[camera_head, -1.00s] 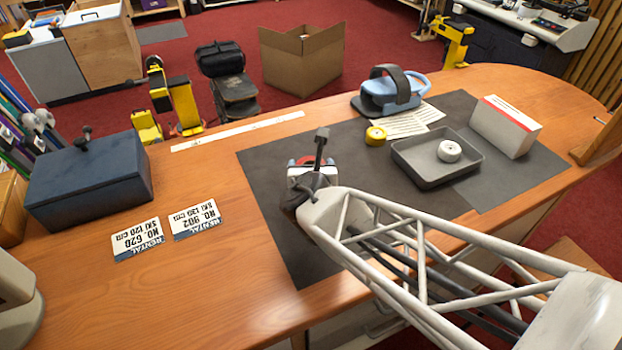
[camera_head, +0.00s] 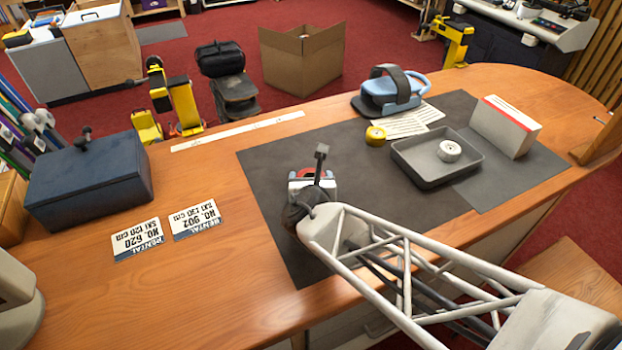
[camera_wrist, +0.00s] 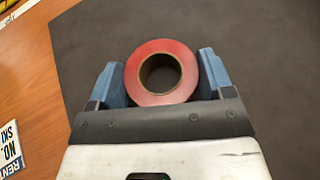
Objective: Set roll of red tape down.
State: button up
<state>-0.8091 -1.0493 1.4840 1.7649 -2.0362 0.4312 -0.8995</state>
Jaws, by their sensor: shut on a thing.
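The roll of red tape (camera_wrist: 138,82) is between the two blue fingers of my gripper (camera_wrist: 162,80) in the wrist view, with its round hole facing the camera. My gripper is shut on it. In the head view my gripper (camera_head: 308,178) is over the left part of the dark mat (camera_head: 270,225). A little of the red roll (camera_head: 306,173) shows there, and my wrist hides most of it. I cannot tell whether the roll touches the mat.
Two rental cards (camera_head: 137,239) and a blue box (camera_head: 90,180) are left. The mat around my gripper is bare.

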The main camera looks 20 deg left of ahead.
jog(key=o, duration=0.9)
jog(key=shift+o, duration=0.2)
jog(key=shift+s+r, duration=0.1)
jog(key=shift+r, duration=0.05)
jog(key=shift+s+d+r, duration=0.25)
jog(key=shift+s+r, duration=0.05)
jog(key=shift+s, duration=0.3)
jog(key=v, duration=1)
jog(key=shift+s+r, duration=0.1)
jog(key=shift+s, duration=0.05)
